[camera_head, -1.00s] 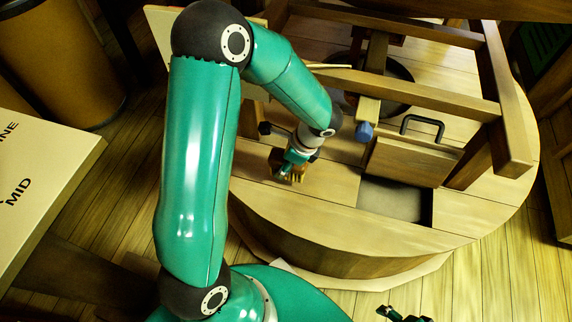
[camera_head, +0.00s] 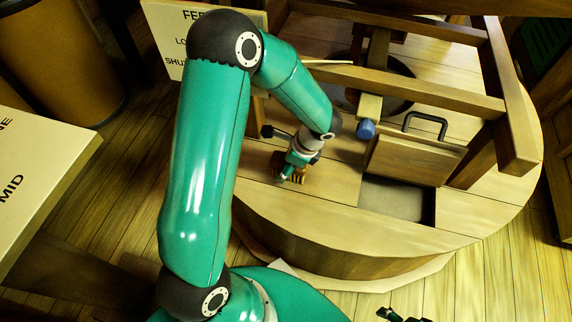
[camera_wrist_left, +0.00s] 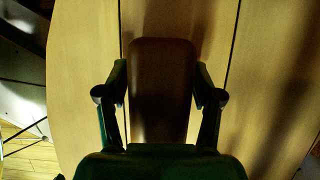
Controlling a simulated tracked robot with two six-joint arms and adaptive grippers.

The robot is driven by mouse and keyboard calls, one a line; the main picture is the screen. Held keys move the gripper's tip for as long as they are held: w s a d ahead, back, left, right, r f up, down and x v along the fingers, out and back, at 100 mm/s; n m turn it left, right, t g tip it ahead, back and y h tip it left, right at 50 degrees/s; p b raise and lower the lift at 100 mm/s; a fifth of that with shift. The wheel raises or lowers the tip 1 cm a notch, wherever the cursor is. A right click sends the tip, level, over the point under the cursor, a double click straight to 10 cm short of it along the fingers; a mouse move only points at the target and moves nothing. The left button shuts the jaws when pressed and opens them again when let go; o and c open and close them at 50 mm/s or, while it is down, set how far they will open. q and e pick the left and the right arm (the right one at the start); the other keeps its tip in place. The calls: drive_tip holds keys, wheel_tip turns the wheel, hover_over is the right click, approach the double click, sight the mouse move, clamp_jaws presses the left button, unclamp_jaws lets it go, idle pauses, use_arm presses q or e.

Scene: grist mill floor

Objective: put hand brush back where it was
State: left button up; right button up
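The hand brush (camera_head: 290,174) is a small brown block low over or on the pale wooden top of the round millstone casing; contact with the wood is hard to tell. In the left wrist view its dark brown back (camera_wrist_left: 163,90) fills the space between the fingers. My left gripper (camera_head: 296,166) points down onto it, one finger along each side; it looks shut on the brush. The brush's underside is hidden. My right gripper (camera_head: 402,315) shows only as a dark tip at the bottom edge, away from the brush; its opening cannot be judged.
A wooden frame (camera_head: 400,92) stands over the casing top (camera_head: 330,205). Right of the brush is a rectangular opening (camera_head: 398,200) with a tilted handled board (camera_head: 412,160) behind it. A lettered sign (camera_head: 178,45) and a lettered board (camera_head: 40,180) are at left.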

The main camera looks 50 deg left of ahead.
idle(0.3)
use_arm(q)
drive_tip(key=shift+r, duration=0.25)
drive_tip(key=p+v, duration=0.4)
drive_tip(key=v, duration=0.8)
drive_tip(key=shift+f, duration=0.1)
